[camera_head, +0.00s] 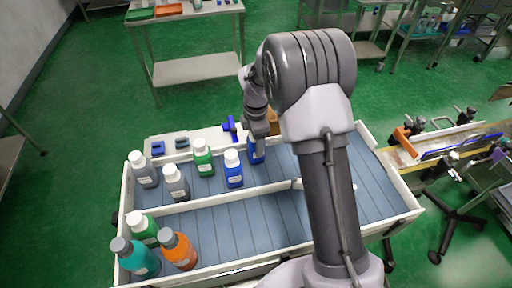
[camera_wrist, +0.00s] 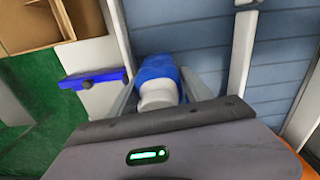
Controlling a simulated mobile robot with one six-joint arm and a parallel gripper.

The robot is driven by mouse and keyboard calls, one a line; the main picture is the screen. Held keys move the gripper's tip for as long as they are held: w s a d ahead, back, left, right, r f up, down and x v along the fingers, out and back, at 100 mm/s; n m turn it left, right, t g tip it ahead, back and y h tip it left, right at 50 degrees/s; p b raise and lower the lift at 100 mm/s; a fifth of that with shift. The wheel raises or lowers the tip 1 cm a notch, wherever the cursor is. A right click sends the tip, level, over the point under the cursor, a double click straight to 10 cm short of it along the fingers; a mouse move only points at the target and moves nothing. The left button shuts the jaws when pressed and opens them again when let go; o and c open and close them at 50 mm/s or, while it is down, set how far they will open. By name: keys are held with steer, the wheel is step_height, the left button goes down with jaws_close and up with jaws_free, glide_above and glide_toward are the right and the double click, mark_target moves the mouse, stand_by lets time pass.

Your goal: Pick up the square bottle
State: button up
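A blue bottle (camera_head: 256,153) with a blocky body stands near the back wall of the tray, directly under my gripper (camera_head: 258,130). Its top is hidden by my gripper in the head view. In the wrist view the blue bottle (camera_wrist: 157,68) shows its white cap towards the camera. My gripper's fingers (camera_wrist: 160,88) lie on both sides of it, close against its sides. I cannot tell whether they press on it. Other bottles stand to the left: a blue one (camera_head: 233,170), a green one (camera_head: 203,160) and grey ones (camera_head: 176,183).
The tray has white walls (camera_head: 122,215) and a low divider. Teal (camera_head: 136,259), orange (camera_head: 179,251) and green (camera_head: 143,230) bottles stand in its front left. Its front middle is clear. A blue part (camera_wrist: 93,78) lies beyond the back wall. A conveyor (camera_head: 440,145) is at right.

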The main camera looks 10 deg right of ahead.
jaws_close()
steer(key=shift+r, duration=0.1)
